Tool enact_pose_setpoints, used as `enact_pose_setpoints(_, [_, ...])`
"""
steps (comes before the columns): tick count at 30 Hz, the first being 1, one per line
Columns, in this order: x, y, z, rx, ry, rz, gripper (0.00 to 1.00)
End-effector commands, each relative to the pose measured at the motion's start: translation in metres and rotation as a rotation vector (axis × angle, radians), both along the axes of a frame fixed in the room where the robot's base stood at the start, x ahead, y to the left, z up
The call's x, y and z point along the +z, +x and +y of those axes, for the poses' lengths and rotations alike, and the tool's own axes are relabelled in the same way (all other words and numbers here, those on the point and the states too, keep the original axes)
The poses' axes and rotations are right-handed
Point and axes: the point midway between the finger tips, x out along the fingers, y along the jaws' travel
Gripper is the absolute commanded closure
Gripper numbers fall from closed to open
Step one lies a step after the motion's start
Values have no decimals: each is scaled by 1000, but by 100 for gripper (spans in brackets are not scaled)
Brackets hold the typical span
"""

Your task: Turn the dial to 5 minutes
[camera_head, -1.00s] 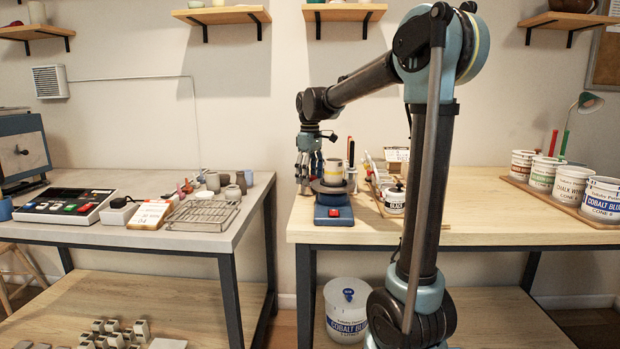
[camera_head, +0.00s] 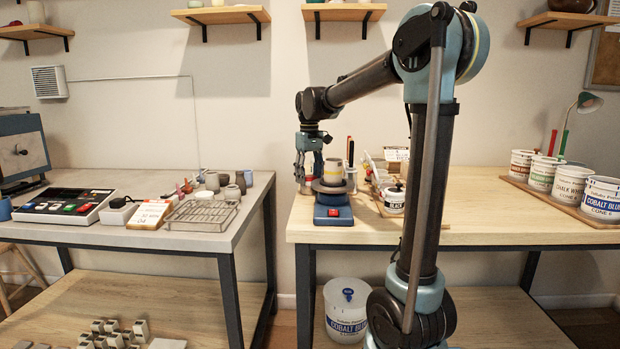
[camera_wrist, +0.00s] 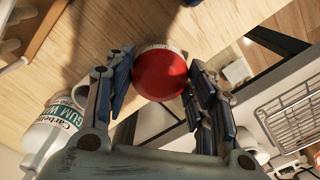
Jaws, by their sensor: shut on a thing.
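The red round dial (camera_wrist: 160,74) shows in the wrist view, with a pale marked rim along its upper edge. My gripper (camera_wrist: 158,80) has one finger on each side of the dial and is shut on it. The marks are too small to read, so I cannot tell the setting. In the head view my gripper (camera_head: 308,176) points down at the left end of the right table, behind the blue turntable; the dial is mostly hidden there.
The blue turntable (camera_head: 334,213) bears a banded pot (camera_head: 333,171) close beside my gripper. A wire rack (camera_head: 202,215) stands on the left table (camera_head: 150,240), across a gap.

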Motion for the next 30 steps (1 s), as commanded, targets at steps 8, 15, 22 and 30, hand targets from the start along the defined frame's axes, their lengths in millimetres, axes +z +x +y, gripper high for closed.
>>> enact_pose_setpoints(8, [0,0,0,-24,1,-1,74])
enact_pose_setpoints(15, [0,0,0,-22,1,-1,29])
enact_pose_setpoints(22, [0,0,0,-22,1,-1,29])
enact_pose_setpoints(30, [11,0,0,-21,0,0,29])
